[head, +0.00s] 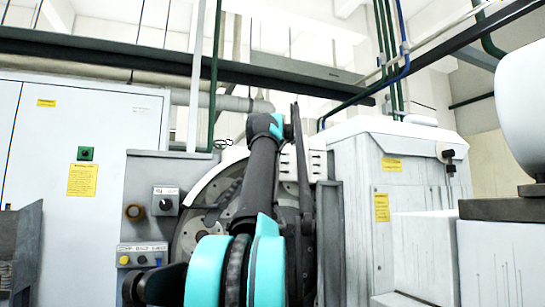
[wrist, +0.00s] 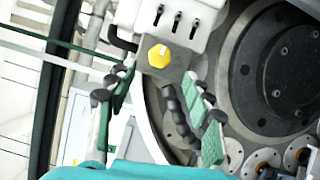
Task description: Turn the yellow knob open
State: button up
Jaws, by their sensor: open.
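The yellow knob (wrist: 159,56) shows in the wrist view, a round knob with a pale pointer mark. It is on a grey plate below a white block (wrist: 178,20) with black switches. My gripper (wrist: 157,82) is open, with its green-padded fingers apart to the left and right below the knob in the picture. No contact with the knob shows, and nothing is between the fingers. In the head view, my arm covers the middle of the machine, and I cannot make out the knob there.
A large round disc (wrist: 262,70) fills the right of the wrist view. In the head view, a white cabinet (head: 350,200) stands right of my arm. A control panel (head: 143,255) with buttons and a black rotary switch (head: 165,204) are to the left. Pipes run overhead.

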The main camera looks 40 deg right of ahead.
jog(key=shift+v, duration=2.45)
jog(key=s+d+f+n+t+y, duration=0.2)
jog(key=s+f+n+t+y, duration=0.15)
jog(key=n, duration=0.85)
jog(key=s+d+f+n+t+y, duration=0.2)
jog(key=d+n+t+y, duration=0.15)
jog(key=n, duration=0.75)
jog(key=x, duration=1.7)
jog(key=shift+a, duration=0.25)
jog(key=shift+c, duration=0.2)
